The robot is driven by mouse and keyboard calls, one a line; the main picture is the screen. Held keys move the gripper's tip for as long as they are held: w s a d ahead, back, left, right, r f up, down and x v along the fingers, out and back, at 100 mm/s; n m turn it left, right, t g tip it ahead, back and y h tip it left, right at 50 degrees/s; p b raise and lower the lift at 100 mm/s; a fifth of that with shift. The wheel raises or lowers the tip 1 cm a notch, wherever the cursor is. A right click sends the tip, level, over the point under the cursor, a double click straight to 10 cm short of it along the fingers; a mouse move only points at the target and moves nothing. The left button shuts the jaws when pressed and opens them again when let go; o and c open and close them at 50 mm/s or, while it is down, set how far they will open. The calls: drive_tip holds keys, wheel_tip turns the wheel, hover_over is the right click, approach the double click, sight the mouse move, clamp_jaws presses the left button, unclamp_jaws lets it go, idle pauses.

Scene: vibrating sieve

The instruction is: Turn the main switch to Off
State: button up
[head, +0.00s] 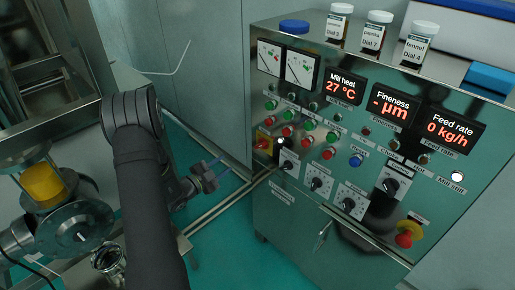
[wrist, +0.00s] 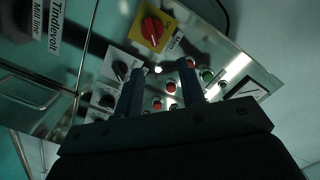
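The main switch is a red rotary knob on a yellow plate (wrist: 152,28) with a "Main" label beside it, at the top of the wrist view. In the head view the main switch (head: 263,142) is at the left edge of the control cabinet's front. Its position marks are too small to read surely. My gripper (head: 213,174) is in the air to the left of the cabinet, apart from the switch. In the wrist view my gripper (wrist: 161,76) has its two fingers spread with nothing between them, and the switch lies beyond the fingertips.
The cabinet carries dial knobs (head: 316,184), push buttons (head: 288,131), red displays (head: 394,105) and a red-and-yellow mushroom button (head: 408,235) at lower right. Labelled jars (head: 376,32) stand on top. Mill machinery (head: 75,228) is at the left. Green floor shows between.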

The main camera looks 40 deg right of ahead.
drive_tip(key=s+f+g, duration=0.1)
approach(259, 146)
drive_tip(key=shift+m, duration=0.3)
drive_tip(key=d, duration=0.9)
drive_tip(key=shift+s+f, duration=0.1)
drive_tip(key=shift+f, duration=0.05)
drive_tip(key=shift+c, duration=0.5)
clamp_jaws()
